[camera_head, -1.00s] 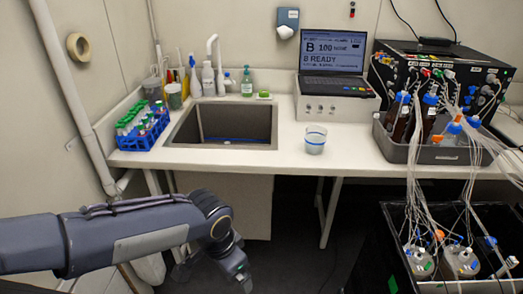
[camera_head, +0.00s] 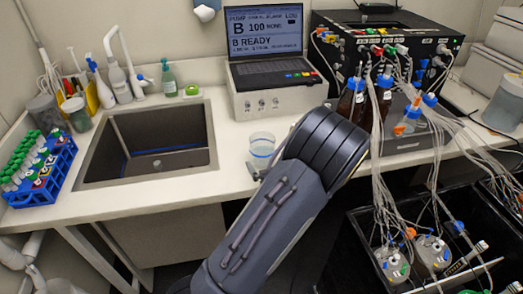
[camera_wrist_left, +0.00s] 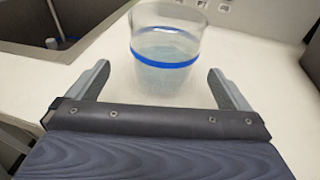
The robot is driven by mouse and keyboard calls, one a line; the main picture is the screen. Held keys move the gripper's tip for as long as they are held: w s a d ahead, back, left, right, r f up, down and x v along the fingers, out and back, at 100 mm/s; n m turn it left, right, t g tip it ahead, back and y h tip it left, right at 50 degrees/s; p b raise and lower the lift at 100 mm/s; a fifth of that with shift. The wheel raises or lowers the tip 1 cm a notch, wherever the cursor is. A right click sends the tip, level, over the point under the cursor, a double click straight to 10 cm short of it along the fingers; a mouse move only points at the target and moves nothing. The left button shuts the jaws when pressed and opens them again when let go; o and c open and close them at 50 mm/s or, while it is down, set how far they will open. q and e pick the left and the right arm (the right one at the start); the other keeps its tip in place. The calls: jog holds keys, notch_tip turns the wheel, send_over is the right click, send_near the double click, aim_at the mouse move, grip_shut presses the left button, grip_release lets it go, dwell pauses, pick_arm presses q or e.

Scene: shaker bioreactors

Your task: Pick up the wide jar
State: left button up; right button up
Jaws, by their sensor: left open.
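The wide jar (camera_head: 262,145) is a clear cup with a blue band, standing upright on the white counter near its front edge. In the left wrist view the jar (camera_wrist_left: 165,50) is straight ahead, framed by the two fingers of my left gripper (camera_wrist_left: 159,72). Those fingers are spread open, with a visible gap to the jar on each side. How deep the jar sits between them is unclear. In the head view my left forearm hides most of the left gripper (camera_head: 257,172), which is beside the jar's base. My right gripper is not in view.
A sink (camera_head: 150,145) lies left of the jar. A laptop (camera_head: 268,45) on a white box (camera_head: 275,98) stands behind it. A grey tray (camera_head: 405,143) with bottles and tubes is to the right. A blue tube rack (camera_head: 42,175) is at far left.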

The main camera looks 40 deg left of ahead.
pick_arm(q)
jog(key=x, duration=0.2)
jog(key=p+x, duration=0.1)
jog(key=x, duration=0.2)
jog(key=shift+w+a, duration=0.2)
jog(key=shift+w, duration=0.2)
jog(key=shift+w+a+f, duration=0.15)
jog(key=shift+a, duration=0.15)
jog(key=shift+c, duration=0.3)
jog(key=c, duration=1.1)
